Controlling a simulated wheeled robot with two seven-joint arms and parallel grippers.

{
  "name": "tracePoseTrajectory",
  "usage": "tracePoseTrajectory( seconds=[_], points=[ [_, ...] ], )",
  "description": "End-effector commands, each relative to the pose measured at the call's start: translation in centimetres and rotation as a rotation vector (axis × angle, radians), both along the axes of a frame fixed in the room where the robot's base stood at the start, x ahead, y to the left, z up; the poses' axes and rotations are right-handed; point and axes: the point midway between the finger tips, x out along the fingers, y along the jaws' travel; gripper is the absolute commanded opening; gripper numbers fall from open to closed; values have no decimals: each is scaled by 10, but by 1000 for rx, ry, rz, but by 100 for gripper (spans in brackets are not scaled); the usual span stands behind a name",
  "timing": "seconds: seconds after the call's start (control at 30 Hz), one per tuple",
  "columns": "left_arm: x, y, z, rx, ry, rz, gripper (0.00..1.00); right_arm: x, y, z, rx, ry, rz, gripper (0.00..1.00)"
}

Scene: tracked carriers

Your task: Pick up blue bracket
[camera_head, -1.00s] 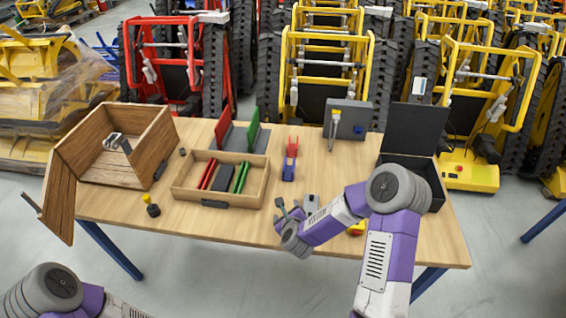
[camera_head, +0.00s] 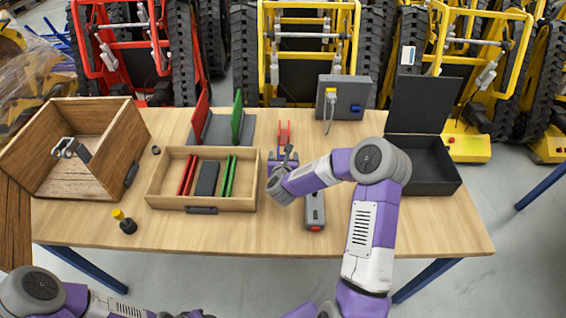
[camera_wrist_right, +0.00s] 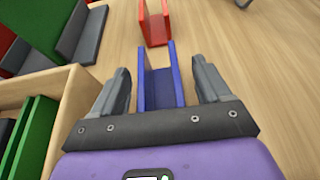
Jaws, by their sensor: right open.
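The blue bracket (camera_wrist_right: 163,88) is a small U-shaped channel lying on the wooden table. In the right wrist view it sits between the two spread fingers of my right gripper (camera_wrist_right: 162,84), with gaps on both sides. In the head view my right gripper (camera_head: 283,158) is over the bracket's place and mostly hides it. The right gripper is open and holds nothing. A red bracket (camera_wrist_right: 155,22) of similar shape lies just beyond the blue one, and it also shows in the head view (camera_head: 284,134). My left gripper is not visible.
A wooden tray (camera_head: 160,178) with red, grey and green plates is left of the right gripper. Red and green upright panels (camera_head: 238,118) stand behind it. A grey device (camera_head: 315,212) lies in front. An open black box (camera_head: 425,160) is right.

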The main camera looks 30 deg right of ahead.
Motion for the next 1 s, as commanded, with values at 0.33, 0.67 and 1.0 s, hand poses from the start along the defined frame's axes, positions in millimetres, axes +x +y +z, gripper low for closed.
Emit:
tracePoseTrajectory(
  seconds=[0.33,0.67,1.0],
  points=[
    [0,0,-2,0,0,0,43,8,-5,-3,-1,1,2,77],
    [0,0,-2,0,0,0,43,8,-5,-3,-1,1,2,28],
    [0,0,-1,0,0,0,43,9,-5,-2,-3,-2,2,8]
  ],
)
